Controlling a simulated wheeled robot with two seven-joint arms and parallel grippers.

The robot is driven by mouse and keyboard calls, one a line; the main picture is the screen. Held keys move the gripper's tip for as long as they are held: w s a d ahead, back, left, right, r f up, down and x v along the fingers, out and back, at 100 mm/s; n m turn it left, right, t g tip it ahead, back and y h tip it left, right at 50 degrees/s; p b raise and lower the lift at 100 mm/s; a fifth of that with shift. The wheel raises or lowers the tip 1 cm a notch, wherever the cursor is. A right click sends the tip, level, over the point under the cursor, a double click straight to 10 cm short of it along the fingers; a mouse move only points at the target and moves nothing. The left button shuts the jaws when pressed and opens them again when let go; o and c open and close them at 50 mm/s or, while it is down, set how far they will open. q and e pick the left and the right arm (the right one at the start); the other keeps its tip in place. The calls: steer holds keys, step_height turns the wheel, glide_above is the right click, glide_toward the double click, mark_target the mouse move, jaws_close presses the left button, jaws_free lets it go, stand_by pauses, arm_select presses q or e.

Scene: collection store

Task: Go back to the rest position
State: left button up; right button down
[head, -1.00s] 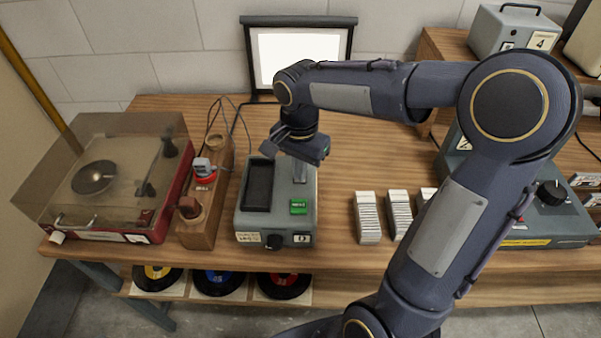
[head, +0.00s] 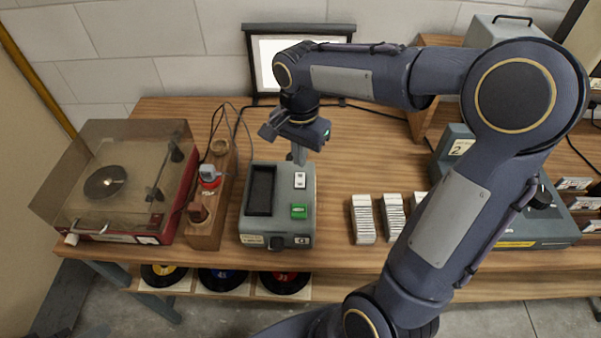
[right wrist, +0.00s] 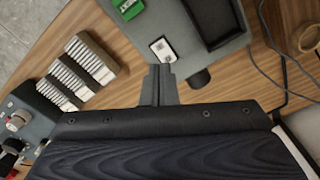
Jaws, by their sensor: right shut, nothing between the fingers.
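My right gripper (head: 298,156) is shut and empty. In the head view it hangs just above the back edge of the grey-green device (head: 278,224), which has a dark recess, a white switch (head: 300,180) and a green button (head: 299,211). In the right wrist view the closed fingers (right wrist: 159,82) point at the device's edge near the white switch (right wrist: 163,49). They look apart from the switch. My right arm crosses the right half of the head view. My left gripper is not in view.
A red record player (head: 112,225) with a clear lid stands at the left. Beside it is a wooden block (head: 206,231) with plugs. Rows of white cards (head: 362,220) stand right of the device. A lit screen (head: 267,62) is behind. Records (head: 222,280) lie on the lower shelf.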

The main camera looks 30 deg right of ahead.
stand_by(0.5)
steer(key=s+a+n+t+y, duration=0.2)
steer(key=s+n, duration=0.3)
steer(key=s, duration=0.3)
steer(key=s+a+n+t+y, duration=0.1)
steer(key=s+a+n+t, duration=0.1)
steer(key=s+n, duration=0.3)
steer(key=s+t, duration=0.1)
steer(key=s, duration=0.3)
steer(key=shift+r+t+y, duration=0.3)
steer(key=shift+r+y, duration=0.05)
steer(key=shift+y, duration=0.05)
